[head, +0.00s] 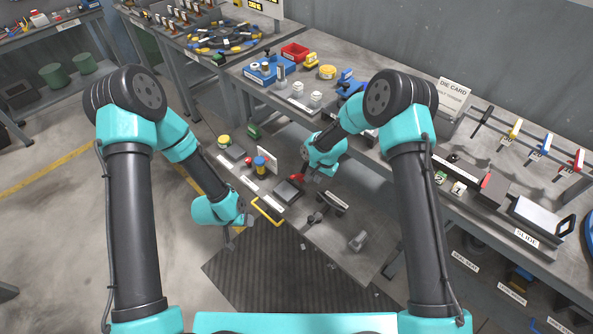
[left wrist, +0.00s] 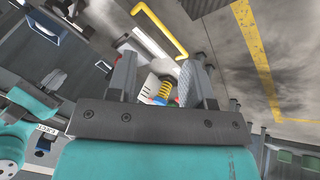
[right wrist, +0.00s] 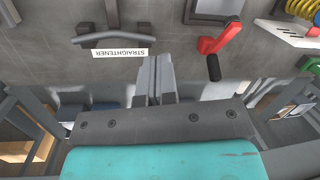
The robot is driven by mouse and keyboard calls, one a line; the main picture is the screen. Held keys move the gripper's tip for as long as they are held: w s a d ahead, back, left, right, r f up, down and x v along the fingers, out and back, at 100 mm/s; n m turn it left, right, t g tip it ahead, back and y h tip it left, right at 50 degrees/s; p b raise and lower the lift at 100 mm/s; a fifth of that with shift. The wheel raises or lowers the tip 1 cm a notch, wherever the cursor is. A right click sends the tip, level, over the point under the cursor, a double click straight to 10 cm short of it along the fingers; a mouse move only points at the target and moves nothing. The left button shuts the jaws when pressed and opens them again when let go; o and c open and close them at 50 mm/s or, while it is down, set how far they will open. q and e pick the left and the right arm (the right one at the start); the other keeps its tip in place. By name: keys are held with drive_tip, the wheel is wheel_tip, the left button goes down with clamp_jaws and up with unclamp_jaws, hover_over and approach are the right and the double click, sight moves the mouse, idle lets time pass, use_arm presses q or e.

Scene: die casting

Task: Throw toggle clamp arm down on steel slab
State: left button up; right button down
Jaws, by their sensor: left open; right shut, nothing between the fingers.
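The toggle clamp's red arm (right wrist: 222,38) with a black grip shows in the right wrist view; its small red part (head: 298,177) shows in the head view. The grey steel slab (head: 287,193) lies on the low bench beside it. It shows partly at the top of the right wrist view (right wrist: 218,7). My right gripper (right wrist: 155,65) is shut and empty, left of the clamp's black grip in its wrist view and apart from it. My left gripper (left wrist: 160,72) is open and empty near the yellow handle (head: 267,210). Whether the clamp presses on the slab is unclear.
The straightener (right wrist: 115,40) lies on the bench near my right gripper. A blue-and-yellow part (head: 260,165) stands behind the slab. A grey fitting (head: 358,240) sits at the bench's near right. The rear workbench (head: 430,120) carries tools, and a dark mat (head: 270,275) covers the floor.

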use_arm(q)
drive_tip(key=s+a+r+n+g, duration=0.1)
drive_tip(key=s+a+n+g, duration=0.1)
drive_tip(key=s, duration=0.9)
drive_tip(key=shift+a+r+n+y, duration=0.3)
drive_tip(key=shift+a+n, duration=0.2)
drive_tip(key=shift+a, duration=0.35)
use_arm(e)
drive_tip(key=w+a+r+m+h, duration=0.2)
drive_tip(key=w+a+r, duration=0.4)
drive_tip(key=w, duration=0.4)
drive_tip(key=shift+a+r+m+t+h, duration=0.3)
drive_tip(key=shift+a+r+m+t, duration=0.15)
drive_tip(key=shift+a, duration=0.25)
drive_tip(key=shift+f, duration=0.2)
hover_over(296, 175)
drive_tip(key=w+d, duration=0.1)
drive_tip(key=d, duration=0.1)
drive_tip(key=f, duration=0.9)
drive_tip(key=shift+w+a+f, duration=0.1)
drive_tip(key=shift+w+a, duration=0.05)
drive_tip(key=shift+w, duration=0.05)
drive_tip(key=f, duration=0.2)
drive_tip(key=s+a+f, duration=0.1)
drive_tip(key=shift+f, duration=0.1)
drive_tip(key=shift+s+a+f, duration=0.2)
drive_tip(key=shift+s+f, duration=0.05)
drive_tip(key=shift+f, duration=0.2)
